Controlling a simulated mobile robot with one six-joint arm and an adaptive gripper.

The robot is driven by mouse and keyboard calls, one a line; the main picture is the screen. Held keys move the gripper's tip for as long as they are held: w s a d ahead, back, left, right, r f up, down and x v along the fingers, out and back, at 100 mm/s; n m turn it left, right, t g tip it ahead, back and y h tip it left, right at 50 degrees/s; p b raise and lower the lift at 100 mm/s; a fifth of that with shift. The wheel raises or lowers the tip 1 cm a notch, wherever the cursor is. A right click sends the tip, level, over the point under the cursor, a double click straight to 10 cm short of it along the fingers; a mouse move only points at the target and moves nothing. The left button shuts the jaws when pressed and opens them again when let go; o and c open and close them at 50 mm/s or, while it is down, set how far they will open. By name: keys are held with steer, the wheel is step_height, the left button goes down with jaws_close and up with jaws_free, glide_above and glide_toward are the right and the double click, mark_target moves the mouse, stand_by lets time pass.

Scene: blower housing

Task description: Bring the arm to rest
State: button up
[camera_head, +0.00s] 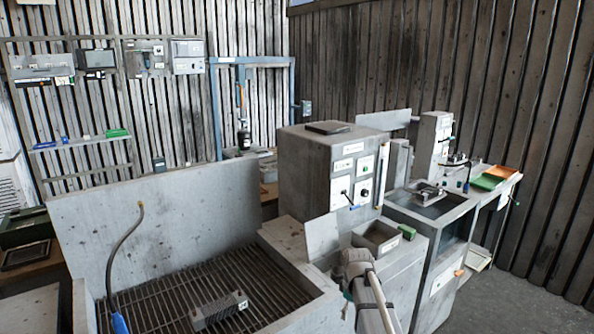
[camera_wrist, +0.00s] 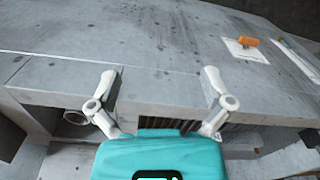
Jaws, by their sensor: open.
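My gripper (camera_wrist: 160,82) shows in the wrist view with its two pale fingers spread wide apart and nothing between them. The teal gripper body fills the bottom of that view. A grey metal cabinet face (camera_wrist: 120,45) lies beyond the fingertips; I cannot tell the exact gap. An orange knob or handle (camera_wrist: 248,42) on a white plate is up and right of the fingers. In the head view my arm reaches up from the bottom edge, right of centre, in front of the grey machine cabinet (camera_head: 420,270). The fingers cannot be made out there.
A sink-like bench with a slatted grate (camera_head: 165,305) stands to the left, with a ribbed grey block (camera_head: 218,310) on it. A tall control box (camera_head: 310,165) stands behind my arm. Green (camera_head: 490,182) and orange (camera_head: 502,172) trays are at the right. Floor (camera_head: 525,300) at lower right is clear.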

steer(key=s+f+m+b, duration=0.1)
steer(key=s+m, duration=0.8)
steer(key=s, duration=0.8)
steer(key=shift+s+f+m, duration=0.15)
steer(key=shift+s+m, duration=0.15)
steer(key=shift+m, duration=0.1)
steer(key=shift+d, duration=0.1)
